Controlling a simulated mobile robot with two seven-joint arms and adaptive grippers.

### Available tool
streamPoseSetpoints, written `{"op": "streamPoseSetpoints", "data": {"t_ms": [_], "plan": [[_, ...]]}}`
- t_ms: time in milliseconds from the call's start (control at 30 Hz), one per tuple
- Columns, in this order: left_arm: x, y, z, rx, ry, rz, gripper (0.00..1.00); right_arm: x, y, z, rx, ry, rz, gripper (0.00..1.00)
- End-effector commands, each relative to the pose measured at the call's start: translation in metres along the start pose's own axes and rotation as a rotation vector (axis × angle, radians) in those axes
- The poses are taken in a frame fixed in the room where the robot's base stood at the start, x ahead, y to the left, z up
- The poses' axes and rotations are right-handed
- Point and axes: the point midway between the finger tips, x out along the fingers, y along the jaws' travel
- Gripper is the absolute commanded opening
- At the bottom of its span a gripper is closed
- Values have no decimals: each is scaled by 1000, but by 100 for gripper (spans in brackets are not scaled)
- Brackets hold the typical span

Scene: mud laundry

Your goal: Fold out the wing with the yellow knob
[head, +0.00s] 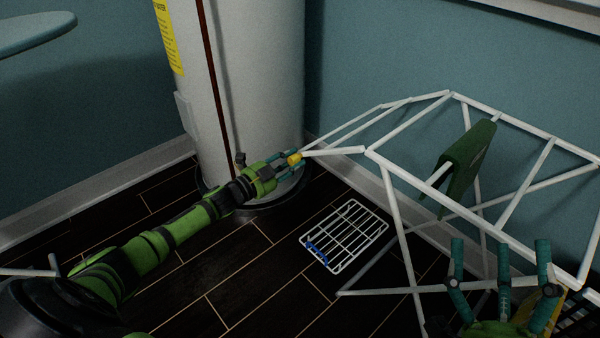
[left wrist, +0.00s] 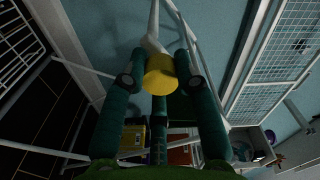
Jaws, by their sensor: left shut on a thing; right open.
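A white drying rack (head: 430,193) stands on the right in the head view. Its wing (head: 336,152) reaches out left from the rack's top and looks roughly level with it. The yellow knob (head: 294,158) sits at the wing's outer corner. My left gripper (head: 291,160) is shut on the knob, which also shows between its fingers in the left wrist view (left wrist: 160,73). My right gripper (head: 503,268) is open and empty, low at the right, with its fingers pointing up in front of the rack.
A green cloth (head: 466,160) hangs over the rack. A white wire grid (head: 344,236) with a blue part lies on the dark floor. A white tank (head: 245,90) stands close behind my left gripper. The floor at lower middle is clear.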

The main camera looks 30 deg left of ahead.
Motion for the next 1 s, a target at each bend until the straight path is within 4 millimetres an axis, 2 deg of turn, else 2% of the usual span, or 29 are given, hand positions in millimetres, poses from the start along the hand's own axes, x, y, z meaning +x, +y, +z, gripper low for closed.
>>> {"op": "streamPoseSetpoints", "data": {"t_ms": [33, 133, 267, 467, 600, 800, 1000], "plan": [[-2, -10, 7, 35, -17, 4, 0, 1, 4, 13, -1, -81, 10, 82], [-2, -25, 8, 98, -17, 3, 0, -4, 12, 46, 0, -251, 29, 82], [-2, -42, 10, 171, -17, 2, 0, -21, 22, 85, 3, -474, 53, 82], [-2, -68, 9, 282, -17, 1, 0, -66, 35, 138, 18, -830, 88, 82], [-2, -84, 7, 354, -17, 1, 0, -111, 42, 163, 36, -1086, 112, 82], [-2, -105, 2, 451, -18, 2, 0, -186, 46, 177, 72, -1452, 141, 82], [-2, -120, -3, 532, -17, 4, 0, -253, 44, 167, 115, -1768, 160, 82]]}}
